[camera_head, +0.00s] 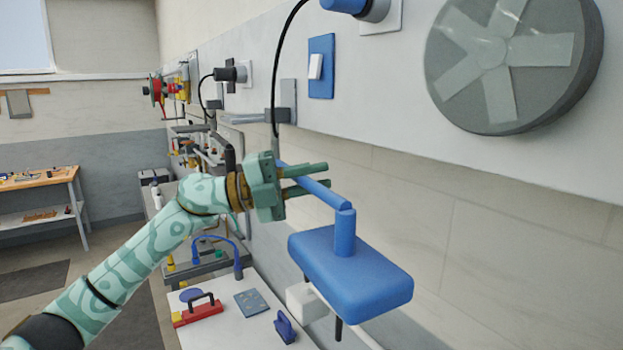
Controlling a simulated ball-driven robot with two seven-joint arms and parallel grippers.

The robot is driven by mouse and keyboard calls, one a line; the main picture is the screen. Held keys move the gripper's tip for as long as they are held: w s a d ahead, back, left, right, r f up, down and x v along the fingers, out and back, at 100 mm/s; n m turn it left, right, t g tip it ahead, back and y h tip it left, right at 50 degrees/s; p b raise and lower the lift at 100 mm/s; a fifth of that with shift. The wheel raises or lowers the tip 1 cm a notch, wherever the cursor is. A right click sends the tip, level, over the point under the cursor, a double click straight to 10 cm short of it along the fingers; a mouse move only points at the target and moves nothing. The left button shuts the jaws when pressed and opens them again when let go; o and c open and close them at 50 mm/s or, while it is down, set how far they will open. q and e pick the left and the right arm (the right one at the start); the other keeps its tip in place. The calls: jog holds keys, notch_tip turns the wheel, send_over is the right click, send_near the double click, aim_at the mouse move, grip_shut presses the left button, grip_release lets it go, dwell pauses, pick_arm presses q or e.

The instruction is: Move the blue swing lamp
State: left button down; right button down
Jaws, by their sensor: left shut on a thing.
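The blue swing lamp (350,272) hangs at the right of centre in the head view. It has a blocky blue head, a short upright post and a blue arm running up and left toward a wall bracket. My left gripper (307,181) reaches in from the left. Its green fingers are shut on the blue arm, between the wall bracket and the post. Part of the arm is hidden behind the fingers. My right gripper does not show.
A white worktop (240,318) below carries a red toolbox (198,311) and small blue items. A grey fan (510,65), a blue switch plate (321,67) and a black cable (277,60) are on the wall. A wooden bench (40,183) stands far left.

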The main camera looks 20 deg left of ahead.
pick_arm(q)
jog(key=c, duration=1.3)
grip_release()
jog(key=shift+d, duration=0.1)
jog(key=shift+w, duration=0.2)
jog(key=b+v, duration=0.6)
jog(key=v, duration=1)
jog(key=shift+s+f+b, duration=0.1)
jog(key=shift+b, duration=0.3)
